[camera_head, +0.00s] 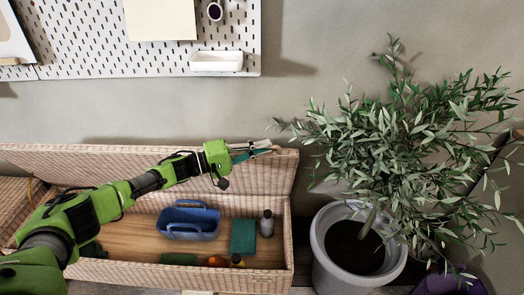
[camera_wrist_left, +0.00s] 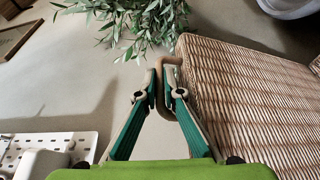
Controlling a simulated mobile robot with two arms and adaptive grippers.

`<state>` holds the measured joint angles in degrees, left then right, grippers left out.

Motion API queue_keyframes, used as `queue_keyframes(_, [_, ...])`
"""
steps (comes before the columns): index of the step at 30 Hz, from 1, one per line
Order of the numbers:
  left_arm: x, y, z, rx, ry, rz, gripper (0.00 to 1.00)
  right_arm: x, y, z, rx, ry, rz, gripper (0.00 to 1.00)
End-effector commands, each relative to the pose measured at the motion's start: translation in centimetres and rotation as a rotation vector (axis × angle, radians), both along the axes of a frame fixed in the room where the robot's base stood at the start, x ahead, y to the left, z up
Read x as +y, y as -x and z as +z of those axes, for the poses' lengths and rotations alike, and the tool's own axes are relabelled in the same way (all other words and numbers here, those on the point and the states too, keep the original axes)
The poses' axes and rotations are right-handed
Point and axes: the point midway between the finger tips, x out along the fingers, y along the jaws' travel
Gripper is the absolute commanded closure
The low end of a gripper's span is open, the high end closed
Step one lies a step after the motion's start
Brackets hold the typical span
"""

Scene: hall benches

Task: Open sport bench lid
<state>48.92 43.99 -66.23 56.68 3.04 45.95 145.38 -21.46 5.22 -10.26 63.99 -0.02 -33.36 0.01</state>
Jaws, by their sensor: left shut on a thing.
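The wicker sport bench (camera_head: 270,281) stands against the wall. Its wicker lid (camera_head: 262,186) is raised and tilted back, so the inside shows. My left arm reaches across the bench from the left. My left gripper (camera_head: 266,149) is at the lid's upper right corner. In the left wrist view the wicker lid (camera_wrist_left: 250,95) fills the right side, and a tan loop handle (camera_wrist_left: 172,60) sticks out from its edge. The teal fingers of my left gripper (camera_wrist_left: 165,90) are closed on this handle. My right gripper is not in view.
Inside the bench are a blue basket (camera_head: 188,222), a green book-like box (camera_head: 243,236), a grey bottle (camera_head: 267,224) and small items. A potted tree (camera_head: 330,262) stands close to the right, its leaves near my gripper. A white pegboard (camera_head: 100,60) hangs above.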

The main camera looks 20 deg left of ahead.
Motion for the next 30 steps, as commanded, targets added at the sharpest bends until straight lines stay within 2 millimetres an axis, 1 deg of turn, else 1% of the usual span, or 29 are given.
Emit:
queue_keyframes(1, [0.1, 0.0, -0.3, 0.002, -0.005, 0.001, 1.00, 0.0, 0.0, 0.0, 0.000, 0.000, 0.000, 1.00])
queue_keyframes(8, [0.1, 0.1, -0.3, 0.003, -0.005, 0.001, 1.00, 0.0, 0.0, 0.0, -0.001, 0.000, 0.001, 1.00])
queue_keyframes(9, [0.1, 0.1, -0.3, 0.003, -0.005, 0.001, 0.85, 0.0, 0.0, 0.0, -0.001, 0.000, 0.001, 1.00])
queue_keyframes(17, [0.0, 0.1, -0.2, 0.002, -0.003, 0.000, 0.85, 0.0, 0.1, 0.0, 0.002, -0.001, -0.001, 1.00])
queue_keyframes(20, [0.4, 0.3, -0.3, 0.003, -0.002, 0.000, 0.85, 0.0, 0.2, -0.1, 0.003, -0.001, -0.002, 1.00])
queue_keyframes(23, [1.4, 1.1, -0.4, 0.005, -0.005, 0.002, 0.85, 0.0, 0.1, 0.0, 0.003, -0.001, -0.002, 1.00])
queue_keyframes(30, [5.4, 4.2, -0.4, 0.004, -0.004, 0.003, 0.85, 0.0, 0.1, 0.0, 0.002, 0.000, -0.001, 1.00])
